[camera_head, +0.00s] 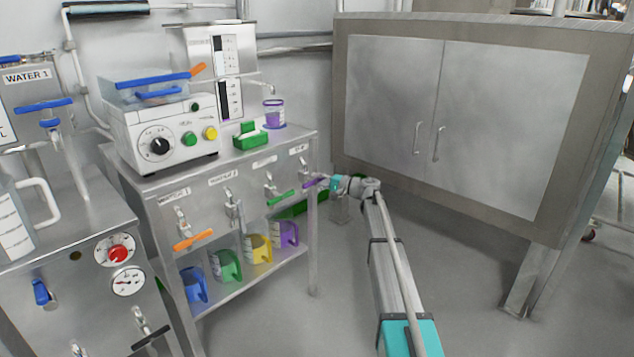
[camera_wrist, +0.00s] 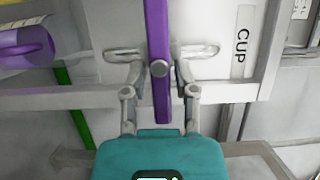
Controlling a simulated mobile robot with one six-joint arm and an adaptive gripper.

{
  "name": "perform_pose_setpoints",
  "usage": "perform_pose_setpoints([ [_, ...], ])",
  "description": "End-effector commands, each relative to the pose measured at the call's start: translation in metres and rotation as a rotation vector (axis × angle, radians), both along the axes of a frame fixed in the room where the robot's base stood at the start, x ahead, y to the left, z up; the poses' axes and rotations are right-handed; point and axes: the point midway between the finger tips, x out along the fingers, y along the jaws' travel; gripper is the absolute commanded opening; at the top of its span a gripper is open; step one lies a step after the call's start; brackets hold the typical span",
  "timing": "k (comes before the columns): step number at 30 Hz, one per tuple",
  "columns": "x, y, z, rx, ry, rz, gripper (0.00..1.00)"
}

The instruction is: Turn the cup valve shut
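The cup valve (camera_head: 303,167) sits at the right end of the bench front, under the rightmost label. Its purple handle (camera_head: 312,183) points right, roughly level, toward my gripper (camera_head: 327,182). In the wrist view the purple handle (camera_wrist: 158,30) runs from the top edge down between the two fingers of my gripper (camera_wrist: 159,58). The fingers stand close on either side of it; whether they press on it cannot be told. The "CUP" label (camera_wrist: 243,42) shows sideways at the right of the wrist view.
Other bench valves have green (camera_head: 281,197) and orange (camera_head: 193,240) handles. Blue, green, yellow and purple jugs (camera_head: 287,235) stand on the lower shelf. A large steel cabinet (camera_head: 480,120) stands at the right. The floor (camera_head: 450,290) between is clear.

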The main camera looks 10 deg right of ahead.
Motion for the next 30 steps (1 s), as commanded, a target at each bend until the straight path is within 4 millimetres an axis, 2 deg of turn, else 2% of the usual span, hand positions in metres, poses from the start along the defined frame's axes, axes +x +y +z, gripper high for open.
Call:
perform_pose_setpoints([
  [1, 0.000, 0.000, 0.000, 0.000, 0.000, 0.001, 0.54],
  [3, 0.000, 0.001, 0.000, 0.000, 0.000, 0.002, 0.63],
  [19, -0.005, -0.004, 0.000, 0.000, -0.001, 0.004, 0.63],
  [23, -0.011, -0.014, 0.000, 0.000, -0.001, 0.003, 0.63],
  [30, -0.029, -0.043, 0.000, -0.001, 0.000, 0.002, 0.63],
])
